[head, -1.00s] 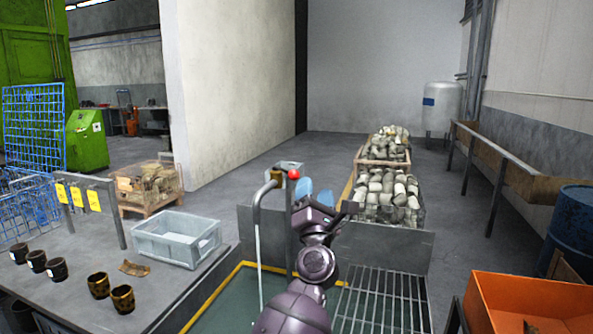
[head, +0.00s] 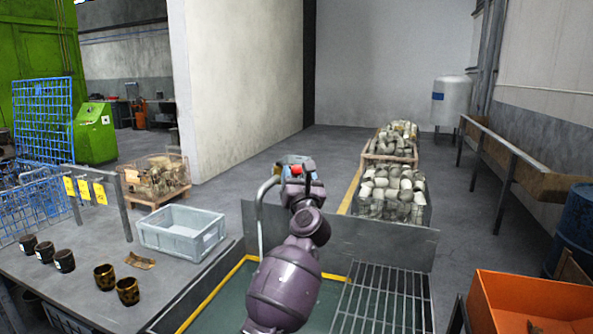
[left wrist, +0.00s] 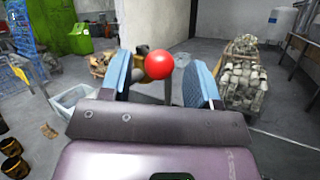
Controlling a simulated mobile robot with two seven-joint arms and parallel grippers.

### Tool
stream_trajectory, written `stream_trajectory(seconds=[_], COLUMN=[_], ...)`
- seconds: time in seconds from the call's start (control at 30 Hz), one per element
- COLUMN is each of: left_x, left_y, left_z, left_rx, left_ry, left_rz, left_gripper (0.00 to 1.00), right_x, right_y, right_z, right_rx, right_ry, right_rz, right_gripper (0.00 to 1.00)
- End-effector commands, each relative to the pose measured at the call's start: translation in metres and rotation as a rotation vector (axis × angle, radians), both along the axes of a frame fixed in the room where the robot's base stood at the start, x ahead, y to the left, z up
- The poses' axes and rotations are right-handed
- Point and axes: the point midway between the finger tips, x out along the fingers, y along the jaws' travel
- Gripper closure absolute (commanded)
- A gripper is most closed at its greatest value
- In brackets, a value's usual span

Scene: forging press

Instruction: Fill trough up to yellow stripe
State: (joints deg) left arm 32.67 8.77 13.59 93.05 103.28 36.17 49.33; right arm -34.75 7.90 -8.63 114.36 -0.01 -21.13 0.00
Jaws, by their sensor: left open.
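A red ball knob (head: 296,169) shows just beyond my left gripper (head: 297,164) in the head view. In the left wrist view the red knob (left wrist: 159,61) appears between the two blue fingers of my left gripper (left wrist: 161,78). The fingers are open, with a gap on each side; whether the knob is at their depth is unclear. A bent grey pipe (head: 261,215) stands left of my wrist. A green-floored basin (head: 230,303) with a yellow edge lies below, partly hidden by my arm; I see no clear water level. My right gripper is not in view.
A grey table (head: 80,300) at left holds several dark cups and a grey bin (head: 182,233). A metal grate (head: 385,300) lies right of my arm. An orange bin (head: 530,300) is at lower right. A long brown trough on legs (head: 515,155) runs along the right wall.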

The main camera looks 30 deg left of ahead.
Motion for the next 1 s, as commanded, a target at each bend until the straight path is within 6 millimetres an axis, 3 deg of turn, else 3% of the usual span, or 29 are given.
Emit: stream_trajectory(seconds=[0.2, 0.57, 0.9, 1.0], left_x=[0.013, 0.015, 0.015, 0.015], left_y=[0.012, 0.015, 0.014, 0.014], left_z=[0.007, 0.008, 0.008, 0.008], left_rx=[0.002, 0.001, 0.001, 0.001], left_ry=[0.001, 0.001, 0.001, 0.001], left_rz=[0.001, 0.0, 0.0, 0.0], left_gripper=[0.44, 0.44, 0.96, 1.0], right_x=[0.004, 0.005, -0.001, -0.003], right_y=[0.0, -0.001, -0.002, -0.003], right_z=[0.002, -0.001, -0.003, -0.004], right_rx=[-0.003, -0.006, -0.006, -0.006], right_ry=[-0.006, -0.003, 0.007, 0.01], right_rz=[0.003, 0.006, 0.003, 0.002], right_gripper=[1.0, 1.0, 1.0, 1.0])
